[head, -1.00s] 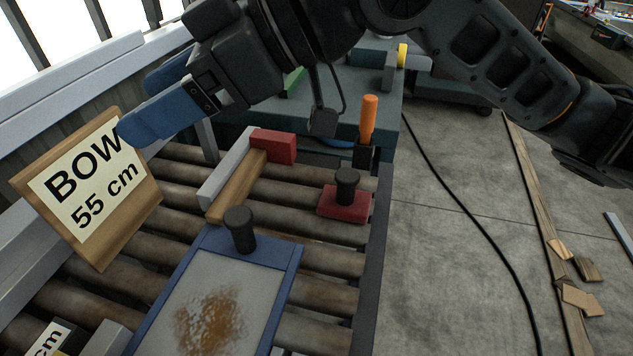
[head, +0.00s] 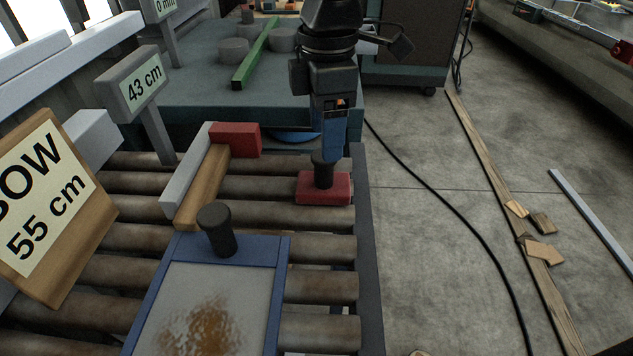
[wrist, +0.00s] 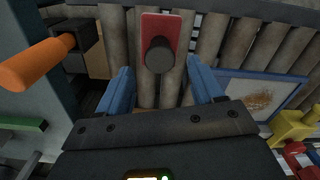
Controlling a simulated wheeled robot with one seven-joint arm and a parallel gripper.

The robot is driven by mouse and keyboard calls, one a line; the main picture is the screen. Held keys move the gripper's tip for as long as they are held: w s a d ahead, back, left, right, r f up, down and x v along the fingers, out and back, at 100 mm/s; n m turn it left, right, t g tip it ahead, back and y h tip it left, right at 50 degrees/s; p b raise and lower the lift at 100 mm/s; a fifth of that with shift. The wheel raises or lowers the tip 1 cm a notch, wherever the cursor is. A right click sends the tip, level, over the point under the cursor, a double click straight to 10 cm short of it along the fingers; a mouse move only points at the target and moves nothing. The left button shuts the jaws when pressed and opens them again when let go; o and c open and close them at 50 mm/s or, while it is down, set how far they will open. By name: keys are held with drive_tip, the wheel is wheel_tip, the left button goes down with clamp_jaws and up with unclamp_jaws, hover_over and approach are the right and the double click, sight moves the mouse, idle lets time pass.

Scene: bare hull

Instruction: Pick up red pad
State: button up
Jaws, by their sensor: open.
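The red pad (head: 311,191) is a flat red block with a dark upright knob (head: 322,172) on top. It lies on the rollers near their right edge. In the wrist view the red pad (wrist: 174,27) is at top centre, with its knob facing the camera. My gripper (head: 335,152) points down above and just behind the pad, with blue fingers. In the wrist view my gripper (wrist: 158,88) is open, one blue finger on each side, and nothing shows between the tips. The knob appears just beyond the fingertips; I cannot tell whether they touch it.
A blue-framed tray (head: 262,252) with a dark knob lies on the rollers in front. A wooden bar with a red block (head: 234,139) is left of the pad. An orange handle (wrist: 35,67) stands near the gripper in the wrist view.

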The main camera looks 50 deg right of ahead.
sight(322, 164)
wheel_tip(322, 164, down, 7)
drive_tip(key=shift+w+b, duration=0.15)
drive_tip(key=shift+b, duration=0.45)
drive_tip(key=shift+a, duration=0.1)
drive_tip(key=c, duration=1.1)
drive_tip(key=shift+c, duration=0.2)
drive_tip(key=shift+r, duration=0.15)
drive_tip(key=shift+r, duration=0.45)
drive_tip(key=r, duration=0.2)
drive_tip(key=r+p, duration=0.1)
drive_tip(key=shift+s+d+r, duration=0.25)
drive_tip(key=shift+s+d, duration=0.05)
drive_tip(key=s+d+r+p, duration=0.1)
drive_tip(key=s+d+r, duration=0.5)
drive_tip(key=s+d, duration=0.1)
drive_tip(key=shift+s+d+r+p, duration=0.2)
drive_tip(key=shift+s+p, duration=0.1)
drive_tip(key=shift+s, duration=0.2)
